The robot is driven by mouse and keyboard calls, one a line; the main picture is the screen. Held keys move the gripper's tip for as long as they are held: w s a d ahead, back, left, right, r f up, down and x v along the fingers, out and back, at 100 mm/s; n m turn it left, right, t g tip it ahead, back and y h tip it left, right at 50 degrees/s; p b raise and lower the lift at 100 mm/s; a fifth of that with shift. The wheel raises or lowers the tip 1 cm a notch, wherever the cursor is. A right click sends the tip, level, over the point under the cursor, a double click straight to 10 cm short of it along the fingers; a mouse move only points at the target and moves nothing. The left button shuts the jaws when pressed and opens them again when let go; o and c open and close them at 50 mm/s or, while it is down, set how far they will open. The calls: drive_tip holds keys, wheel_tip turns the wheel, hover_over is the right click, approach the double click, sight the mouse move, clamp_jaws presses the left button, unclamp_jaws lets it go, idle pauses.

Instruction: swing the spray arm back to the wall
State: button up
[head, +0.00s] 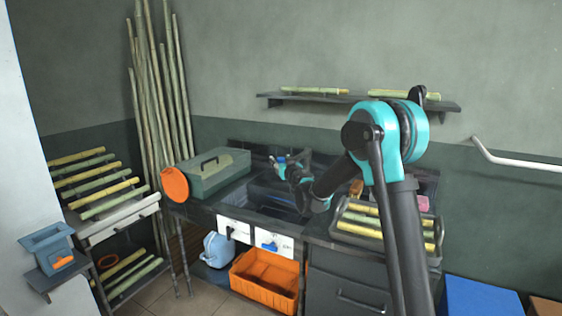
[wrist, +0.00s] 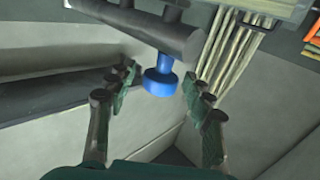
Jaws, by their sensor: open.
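In the wrist view, a thick dark grey bar, which looks like the spray arm (wrist: 140,27), crosses the top of the picture. A blue knob or nozzle (wrist: 160,80) hangs from it. My gripper (wrist: 158,88) is open, with one finger on each side of the blue part and visible gaps between. It is not closed on anything. In the head view, my gripper (head: 282,163) is above the dark sink (head: 270,197) in the counter, near the back wall. There my own arm and gripper largely hide the spray arm, and its angle to the wall cannot be told.
A green box (head: 215,178) and an orange disc (head: 174,185) are left of the sink. A tray of cane (head: 345,229) stands right. A wall shelf (head: 360,101) hangs above. An orange crate (head: 265,281) is below. Tall canes (head: 160,95) lean in the corner.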

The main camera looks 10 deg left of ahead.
drive_tip(key=shift+w+a, duration=0.1)
drive_tip(key=shift+w, duration=0.1)
clamp_jaws()
idle(0.3)
